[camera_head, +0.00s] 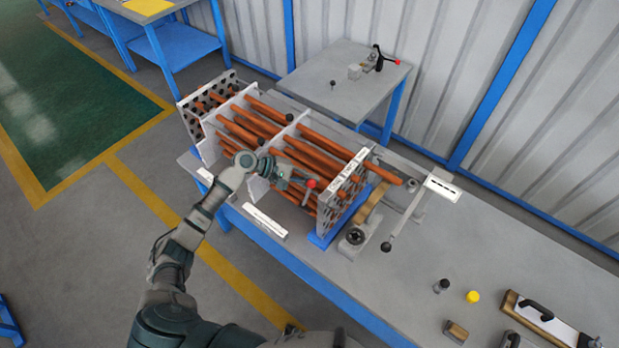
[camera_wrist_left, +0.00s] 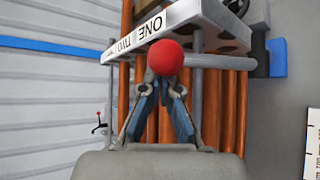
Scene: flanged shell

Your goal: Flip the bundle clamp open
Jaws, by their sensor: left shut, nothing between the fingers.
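A red ball knob (camera_head: 311,183) stands over the copper tubes near the labelled end plate. I take it for the bundle clamp's handle; the rest of the clamp is hidden by my gripper, so I cannot tell how the clamp lies. My left gripper (camera_head: 302,181) is over the tube bundle (camera_head: 265,125), right by the knob, shut and empty. In the left wrist view the knob (camera_wrist_left: 165,57) sits at the tips of my left fingers (camera_wrist_left: 164,80), in front of the labelled plate (camera_wrist_left: 150,30); I cannot tell if they touch. My right gripper is out of view.
White baffle plates (camera_head: 208,145) and a perforated end plate (camera_head: 345,188) hold the tubes. A small table (camera_head: 345,80) behind carries another red-knobbed clamp (camera_head: 380,58). A grey lever (camera_head: 405,220) stands right of the bundle. The bench's right middle (camera_head: 490,235) is mostly clear.

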